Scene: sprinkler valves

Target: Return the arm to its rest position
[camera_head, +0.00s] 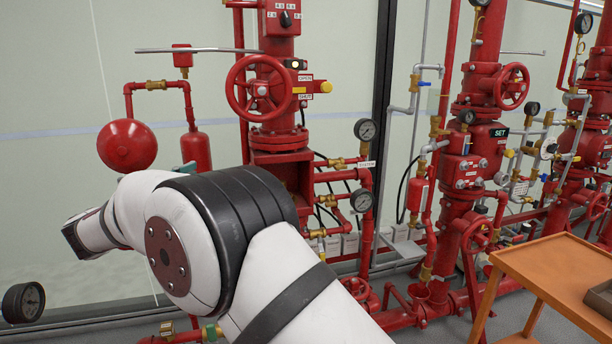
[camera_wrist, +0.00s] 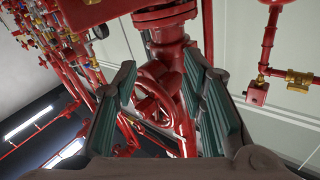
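My gripper (camera_wrist: 160,85) shows in the wrist view as two dark fingers with green ribbed pads, spread wide apart. Nothing is held between them. A red handwheel (camera_wrist: 158,92) on a red pipe shows beyond the gap between the fingers, and I cannot tell how far off it is. In the head view my white arm bends across the lower left, and most of my gripper is hidden behind it; only a small dark green tip (camera_head: 184,167) shows. The red handwheel (camera_head: 259,88) on the nearest valve stands above and to the right of that tip.
Red valve stacks with gauges (camera_head: 365,130) and brass fittings line the wall. A round red bell (camera_head: 127,146) and a red cylinder (camera_head: 196,151) are close beyond my arm. An orange-brown cart (camera_head: 560,262) with a dark tray stands at the lower right.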

